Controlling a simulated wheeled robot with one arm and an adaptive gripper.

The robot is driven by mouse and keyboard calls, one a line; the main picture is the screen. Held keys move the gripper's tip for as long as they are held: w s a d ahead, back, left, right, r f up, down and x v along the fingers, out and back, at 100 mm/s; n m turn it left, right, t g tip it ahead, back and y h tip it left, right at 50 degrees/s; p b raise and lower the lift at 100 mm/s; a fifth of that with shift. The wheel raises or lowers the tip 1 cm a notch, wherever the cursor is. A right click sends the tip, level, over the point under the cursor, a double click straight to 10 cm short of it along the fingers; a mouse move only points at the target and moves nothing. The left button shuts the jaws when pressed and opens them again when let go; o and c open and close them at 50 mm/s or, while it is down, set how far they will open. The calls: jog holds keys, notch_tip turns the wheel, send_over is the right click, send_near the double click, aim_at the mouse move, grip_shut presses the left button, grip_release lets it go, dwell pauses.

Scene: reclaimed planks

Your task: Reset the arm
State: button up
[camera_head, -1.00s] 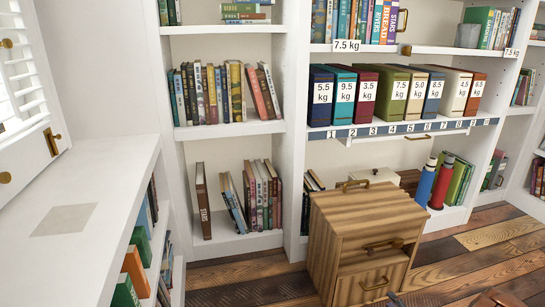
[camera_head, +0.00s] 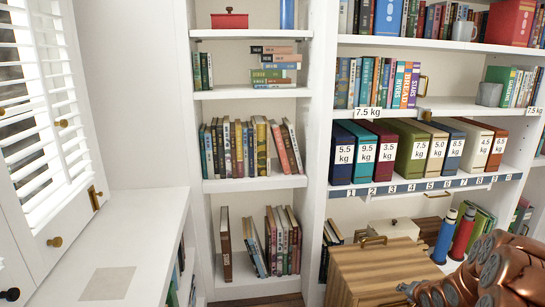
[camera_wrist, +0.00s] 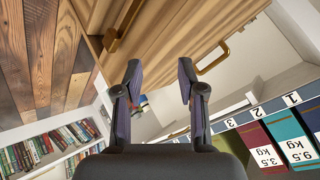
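My copper-coloured arm (camera_head: 490,272) reaches in from the lower right corner of the head view, in front of the wooden cabinet. In the wrist view, my gripper (camera_wrist: 160,80) has its two dark fingers apart, with nothing held between them. The wrist view is upside down. The striped wooden cabinet (camera_wrist: 180,25) lies beyond the fingertips there, and I cannot tell how far off it is. In the head view my gripper is small and partly cut off by the bottom edge, so its fingers are not clear.
The wooden cabinet (camera_head: 385,268) stands before white shelves. Weight-labelled binders (camera_head: 411,150) stand above a numbered strip (camera_head: 430,184). A blue bottle (camera_head: 444,236) and a red bottle (camera_head: 463,233) stand near my arm. A white counter (camera_head: 140,240) runs along the left. Plank floor (camera_wrist: 45,50) shows in the wrist view.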

jog(key=s+a+r+n+g+p, duration=0.15)
jog(key=s+a+r+p, duration=0.3)
jog(key=r, duration=0.45)
jog(key=s+a+r+n+g+h+p, duration=0.1)
jog(key=s+a+r+g+p, duration=0.15)
jog(key=s+r, duration=0.4)
jog(key=s+a+r+n+g+p, duration=0.1)
jog(key=s+a+r+n+p, duration=0.25)
jog(key=r, duration=0.65)
jog(key=s+a+r+n+g+p, duration=0.1)
jog(key=s+a+r+p, duration=0.4)
jog(key=s, duration=0.5)
jog(key=s+a+r+n+g+y+p, duration=0.1)
jog(key=s+a+r+g+p, duration=0.2)
jog(key=s+r, duration=0.7)
jog(key=s+a+r+n+g+p, duration=0.1)
jog(key=s+a+r+p, duration=0.6)
jog(key=s, duration=0.4)
jog(key=shift+s+r+g+y+p, duration=0.3)
jog(key=shift+s+r+g+p, duration=0.1)
jog(key=shift+r, duration=0.2)
